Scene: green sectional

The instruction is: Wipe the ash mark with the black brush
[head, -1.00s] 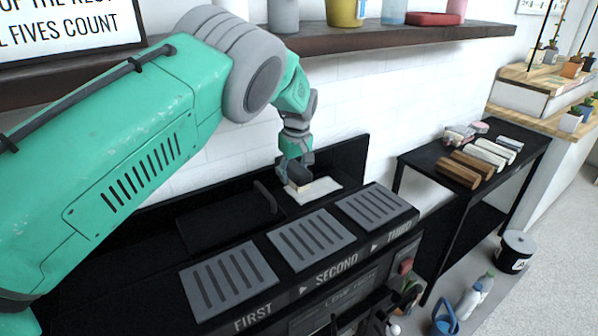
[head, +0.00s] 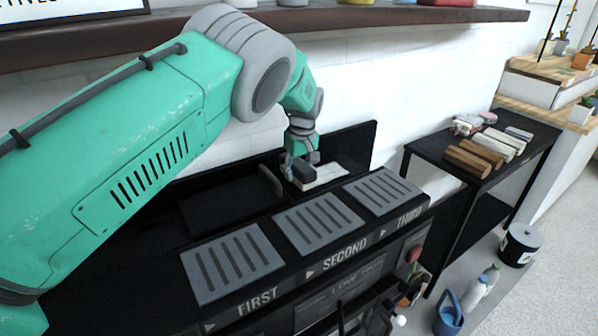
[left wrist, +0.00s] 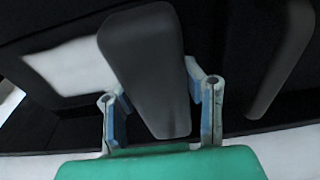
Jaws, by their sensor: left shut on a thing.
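My left gripper (head: 299,160) reaches down over the black station at the back and is shut on a dark brush (head: 304,172). In the left wrist view the brush (left wrist: 145,65) is a long dark-grey body between the two blue-padded fingers (left wrist: 160,98). The brush is at the left end of a pale pad (head: 327,177) in the station's back recess; whether it touches is unclear. The pad also shows in the left wrist view (left wrist: 72,65). I cannot make out an ash mark. My right gripper is not in view.
Three grey slotted plates, marked FIRST (head: 232,268), SECOND (head: 318,222) and THIRD (head: 382,190), lie along the station's front. A dark handle (head: 270,182) stands left of the pad. A black side table (head: 432,158) holds several blocks. A brown shelf (head: 400,17) hangs above.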

